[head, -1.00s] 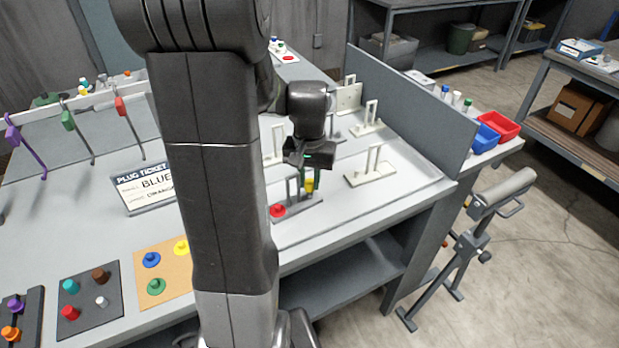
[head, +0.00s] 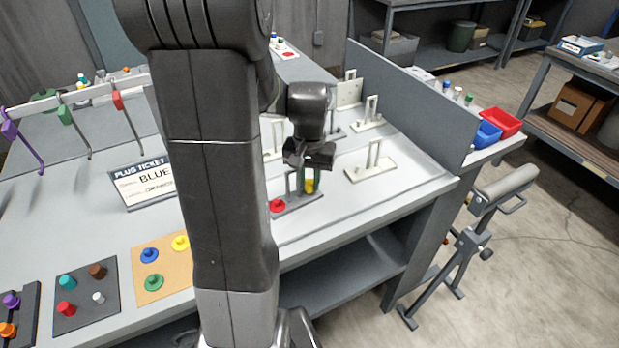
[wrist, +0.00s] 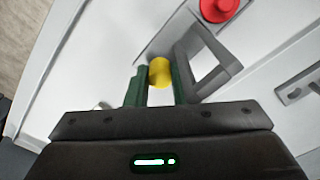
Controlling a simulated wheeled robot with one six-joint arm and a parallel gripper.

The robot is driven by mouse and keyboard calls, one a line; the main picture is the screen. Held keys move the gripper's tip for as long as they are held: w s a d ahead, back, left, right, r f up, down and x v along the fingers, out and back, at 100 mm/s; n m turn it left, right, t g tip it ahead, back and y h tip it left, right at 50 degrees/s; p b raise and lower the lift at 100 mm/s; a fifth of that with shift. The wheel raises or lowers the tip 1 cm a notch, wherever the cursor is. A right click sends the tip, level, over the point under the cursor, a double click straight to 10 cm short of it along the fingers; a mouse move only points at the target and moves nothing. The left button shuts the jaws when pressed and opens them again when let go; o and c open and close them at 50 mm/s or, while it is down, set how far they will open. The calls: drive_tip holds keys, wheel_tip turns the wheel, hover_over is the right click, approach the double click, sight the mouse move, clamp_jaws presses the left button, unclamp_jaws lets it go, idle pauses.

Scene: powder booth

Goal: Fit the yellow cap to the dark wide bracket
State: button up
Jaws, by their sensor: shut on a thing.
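The yellow cap (wrist: 160,72) is between the green-lined fingers of my gripper (wrist: 157,90), which is shut on it. In the head view the cap (head: 309,186) shows just below the gripper (head: 311,168). The dark wide bracket (wrist: 228,69) stands right beside the cap, with its upright frame to the right in the wrist view. In the head view its base (head: 296,203) lies under and left of the gripper. I cannot tell whether cap and bracket touch. A red plug (head: 276,205) sits at the bracket's left end, and it also shows in the wrist view (wrist: 219,8).
A pale bracket (head: 371,172) stands to the right, with others behind. A grey panel (head: 410,105) bounds the bench at right. A plug ticket sign (head: 147,182) stands left. A tan mat (head: 165,278) and dark mat (head: 85,318) hold coloured plugs in front.

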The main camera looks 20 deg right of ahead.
drive_tip(key=shift+f, duration=0.25)
drive_tip(key=o, duration=1)
wheel_tip(320, 180, up, 14)
drive_tip(key=shift+f, duration=0.1)
